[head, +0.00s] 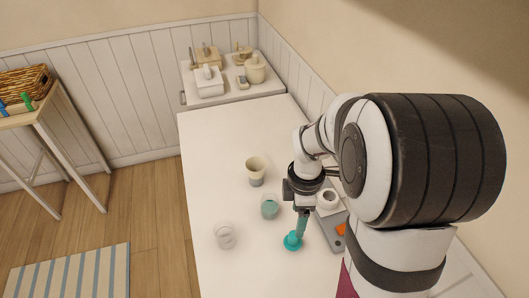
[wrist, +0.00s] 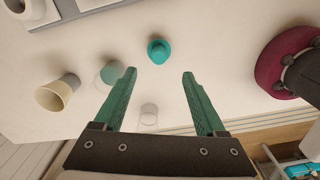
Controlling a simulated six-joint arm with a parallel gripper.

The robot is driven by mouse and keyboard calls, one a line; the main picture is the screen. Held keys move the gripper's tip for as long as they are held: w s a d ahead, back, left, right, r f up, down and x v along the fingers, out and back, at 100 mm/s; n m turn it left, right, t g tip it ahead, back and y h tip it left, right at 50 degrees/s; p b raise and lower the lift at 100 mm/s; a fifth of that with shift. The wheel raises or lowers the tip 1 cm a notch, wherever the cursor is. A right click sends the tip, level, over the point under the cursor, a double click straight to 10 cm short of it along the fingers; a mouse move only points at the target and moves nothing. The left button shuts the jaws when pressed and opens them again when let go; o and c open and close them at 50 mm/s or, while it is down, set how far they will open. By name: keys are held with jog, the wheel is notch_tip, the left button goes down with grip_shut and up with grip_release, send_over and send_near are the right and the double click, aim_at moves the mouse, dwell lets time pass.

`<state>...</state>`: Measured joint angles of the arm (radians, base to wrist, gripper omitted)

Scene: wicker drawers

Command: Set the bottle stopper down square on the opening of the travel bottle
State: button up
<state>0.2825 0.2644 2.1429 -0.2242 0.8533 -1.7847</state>
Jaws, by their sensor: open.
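A small teal piece with a raised knob, which looks like the bottle stopper (head: 292,241), stands on the white table; it also shows in the wrist view (wrist: 158,50). My gripper (head: 301,229) points down close to it in the head view. In the wrist view my gripper (wrist: 159,73) has its green fingers apart with nothing between them, and the teal piece lies beyond the fingertips. A pale vessel with green in it (head: 269,207) stands to the left of the gripper, partly behind a finger in the wrist view (wrist: 108,76). I cannot tell which vessel is the travel bottle.
A beige cup (head: 255,169) stands farther back, and a clear glass (head: 224,238) stands to the left. A grey tray (head: 330,241) with a white cup (head: 329,199) and an orange item (head: 340,229) lies right of the gripper. The table's left side is mostly clear.

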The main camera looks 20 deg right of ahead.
notch_tip(320, 180, down, 13)
jog(key=shift+w+r, duration=0.1)
jog(key=shift+r, duration=0.05)
jog(key=c, duration=1.1)
jog(key=shift+o, duration=0.2)
jog(key=shift+r, duration=0.2)
jog(key=shift+r, duration=0.35)
notch_tip(320, 180, up, 3)
jog(key=shift+f, duration=0.1)
jog(key=s+d+r, duration=0.7)
jog(key=s, duration=0.1)
jog(key=n, duration=0.3)
send_near(294, 237)
jog(key=w+d, duration=0.3)
jog(key=d, duration=0.2)
jog(key=w+a+r+n, duration=0.3)
jog(key=w+a, duration=0.4)
jog(key=w, duration=0.2)
jog(key=shift+a+r, duration=0.15)
jog(key=shift+a, duration=0.05)
